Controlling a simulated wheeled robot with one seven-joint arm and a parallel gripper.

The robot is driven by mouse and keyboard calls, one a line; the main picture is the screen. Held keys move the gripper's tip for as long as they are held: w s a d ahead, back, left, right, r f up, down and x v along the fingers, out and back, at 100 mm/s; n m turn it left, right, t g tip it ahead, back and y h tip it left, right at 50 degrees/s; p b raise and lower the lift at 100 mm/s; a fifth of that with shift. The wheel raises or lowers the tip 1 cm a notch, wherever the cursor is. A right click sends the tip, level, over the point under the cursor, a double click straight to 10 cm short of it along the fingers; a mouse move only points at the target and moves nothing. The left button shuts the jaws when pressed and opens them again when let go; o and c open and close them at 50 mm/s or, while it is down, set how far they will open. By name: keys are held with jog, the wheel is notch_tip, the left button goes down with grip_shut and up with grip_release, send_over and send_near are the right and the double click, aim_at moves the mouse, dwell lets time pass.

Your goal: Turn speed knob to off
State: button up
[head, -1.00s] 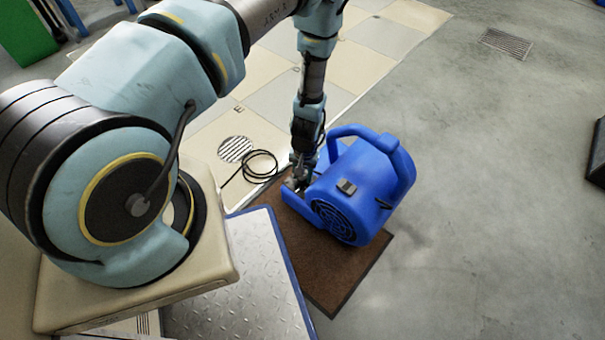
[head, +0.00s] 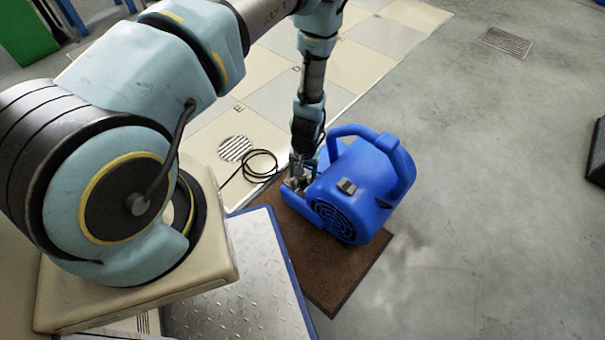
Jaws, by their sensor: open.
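A blue blower (head: 372,185) with a top handle and a round dark grille stands on a brown mat. A small dark switch with a light plate (head: 347,187) sits on its near upper side. My gripper (head: 296,187) is open and points down at the blower's left part, close to its housing. I cannot tell whether it touches the blower. The speed knob is not clearly visible; the gripper or the housing may hide it.
The brown mat (head: 335,290) lies under the blower. A metal tread plate (head: 240,285) with a blue edge lies to its left. A black cable (head: 262,165) coils on the tiles near a round drain (head: 235,149).

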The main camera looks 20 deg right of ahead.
notch_tip(320, 180, up, 11)
jog(key=p, duration=0.2)
jog(key=shift+s+d+p, duration=0.15)
jog(key=shift+d+p, duration=0.05)
jog(key=shift+p, duration=0.15)
notch_tip(320, 180, up, 10)
jog(key=n, duration=0.1)
send_over(304, 177)
jog(key=w+a, duration=0.3)
jog(key=w, duration=0.3)
jog(key=w+a+r+n, duration=0.2)
jog(key=a+r, duration=0.5)
jog(key=r, duration=0.4)
jog(key=s+a+r+n+t, duration=0.1)
jog(key=s+a+r+n, duration=0.35)
jog(key=a+r, duration=1.15)
notch_tip(304, 177, up, 30)
jog(key=s+m+p, duration=0.1)
jog(key=p, duration=2.8)
jog(key=shift+s+f+h+p, duration=0.15)
jog(key=shift+h+p, duration=0.15)
